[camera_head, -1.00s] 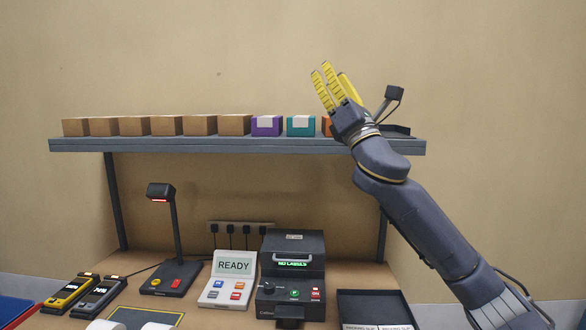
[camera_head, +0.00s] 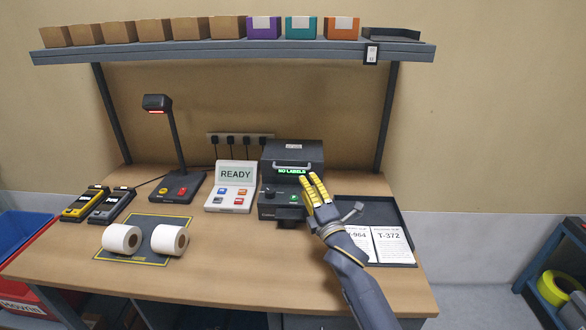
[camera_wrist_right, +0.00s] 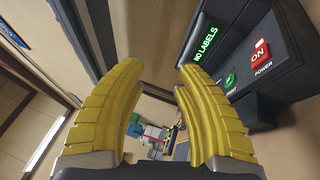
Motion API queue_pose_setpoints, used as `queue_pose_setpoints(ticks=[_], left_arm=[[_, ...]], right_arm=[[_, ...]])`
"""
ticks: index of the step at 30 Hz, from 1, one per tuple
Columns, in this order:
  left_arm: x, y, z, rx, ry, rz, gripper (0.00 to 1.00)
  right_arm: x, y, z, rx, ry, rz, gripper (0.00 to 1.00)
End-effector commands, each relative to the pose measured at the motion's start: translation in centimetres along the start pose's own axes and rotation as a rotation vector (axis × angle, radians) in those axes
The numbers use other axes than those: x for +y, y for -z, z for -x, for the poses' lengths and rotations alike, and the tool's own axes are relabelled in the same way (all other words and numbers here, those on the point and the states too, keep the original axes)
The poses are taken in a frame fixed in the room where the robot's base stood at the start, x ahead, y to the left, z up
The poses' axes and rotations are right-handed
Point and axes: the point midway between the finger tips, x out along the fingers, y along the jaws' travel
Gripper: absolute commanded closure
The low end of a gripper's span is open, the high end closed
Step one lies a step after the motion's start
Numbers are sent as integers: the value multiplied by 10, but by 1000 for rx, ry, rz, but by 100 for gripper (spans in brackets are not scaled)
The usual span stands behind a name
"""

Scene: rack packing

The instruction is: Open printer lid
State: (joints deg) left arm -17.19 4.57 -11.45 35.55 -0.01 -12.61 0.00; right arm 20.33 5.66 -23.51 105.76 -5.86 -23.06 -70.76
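The black printer (camera_head: 283,196) stands on the bench below the shelf. Its lid (camera_head: 292,152) is down, with a light handle (camera_head: 292,166) across its front. Its green display reads NO LABELS. My right gripper (camera_head: 313,180) has yellow fingers and is in front of the printer's right side, covering part of its front panel. In the right wrist view the gripper (camera_wrist_right: 156,75) is open and empty. There the printer front (camera_wrist_right: 262,75), with its display and ON power button, is at the upper right, beside the right finger. My left gripper is not in view.
A black tray (camera_head: 405,228) with printed sheets lies right of the printer. A READY panel (camera_head: 231,188) and a lamp-like scanner stand (camera_head: 172,150) are to the left. Two label rolls (camera_head: 122,240) sit on a mat. The shelf (camera_head: 230,50) with boxes runs above.

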Motion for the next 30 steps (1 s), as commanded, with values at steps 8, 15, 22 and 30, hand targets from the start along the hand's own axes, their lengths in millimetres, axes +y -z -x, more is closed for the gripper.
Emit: queue_pose_setpoints(ticks=[8,15,22,30], left_arm=[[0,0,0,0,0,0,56],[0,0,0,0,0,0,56],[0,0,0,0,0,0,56],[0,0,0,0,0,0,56]], right_arm=[[-43,16,28,-6,62,-94,68],[-47,18,12,-7,65,-104,68],[-49,18,-28,-7,65,-103,68],[-53,17,-77,-7,67,-102,68]])
